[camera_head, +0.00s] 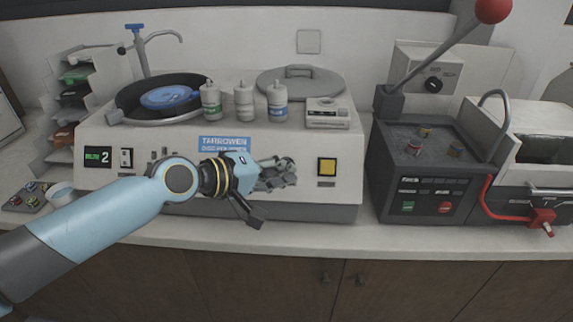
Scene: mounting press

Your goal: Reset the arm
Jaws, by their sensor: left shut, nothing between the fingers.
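My left arm (120,205) is light blue and comes in from the lower left. It reaches in front of the white disc polisher (320,200). My left gripper (272,194) is grey and dark, in front of the polisher's lower front panel. It is shut and empty, and its finger parts partly overlap in this view. I cannot tell whether it touches the panel. My right gripper is not in view.
Three bottles (243,101), a round grey lid (300,82) and a small white box (328,113) stand on the polisher. At right is a dark press (420,165) with a red-ball lever (492,10). The counter's front strip (290,236) is clear.

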